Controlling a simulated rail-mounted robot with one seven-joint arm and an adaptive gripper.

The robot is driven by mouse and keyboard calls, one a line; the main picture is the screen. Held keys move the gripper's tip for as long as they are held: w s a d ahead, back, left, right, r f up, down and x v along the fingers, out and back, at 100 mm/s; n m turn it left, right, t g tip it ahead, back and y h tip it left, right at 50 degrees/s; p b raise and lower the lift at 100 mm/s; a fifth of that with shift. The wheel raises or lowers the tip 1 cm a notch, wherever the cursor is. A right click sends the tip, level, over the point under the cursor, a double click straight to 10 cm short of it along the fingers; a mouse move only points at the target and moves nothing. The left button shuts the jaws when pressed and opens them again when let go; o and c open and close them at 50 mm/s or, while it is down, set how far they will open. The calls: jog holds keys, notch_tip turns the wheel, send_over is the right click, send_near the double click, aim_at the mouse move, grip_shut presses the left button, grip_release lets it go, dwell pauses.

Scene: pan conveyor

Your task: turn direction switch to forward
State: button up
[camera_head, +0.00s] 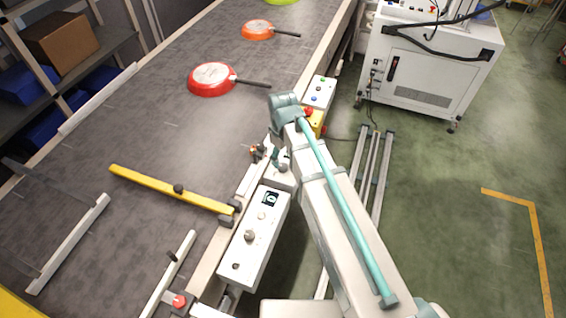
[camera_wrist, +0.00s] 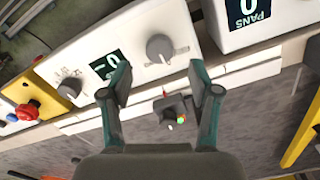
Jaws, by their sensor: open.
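A white control panel (camera_wrist: 130,60) lies across the wrist view, with a small dark display (camera_wrist: 107,65). One grey knob (camera_wrist: 160,48) is on its right part and another grey knob (camera_wrist: 70,88) is on its left part. The printed marks are too small to read, so I cannot tell which knob is the direction switch. My gripper (camera_wrist: 160,64) is open, its teal fingertips apart on either side of the right knob in this view. I cannot tell whether they touch the panel. In the head view my gripper (camera_head: 278,158) is low beside the conveyor edge, and my arm hides this panel.
A yellow box with a red button (camera_wrist: 27,110) adjoins the panel's left end. A white box with a PANS display (camera_wrist: 247,15) stands right. A dark small fitting (camera_wrist: 172,110) sits below the fingertips. The conveyor (camera_head: 150,130) carries a red pan (camera_head: 212,78) and an orange pan (camera_head: 257,29).

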aim_at(283, 166)
jog(key=shift+f+p, duration=0.4)
jog(key=shift+f, duration=2)
jog(key=shift+c, duration=0.4)
jog(key=c, duration=1.1)
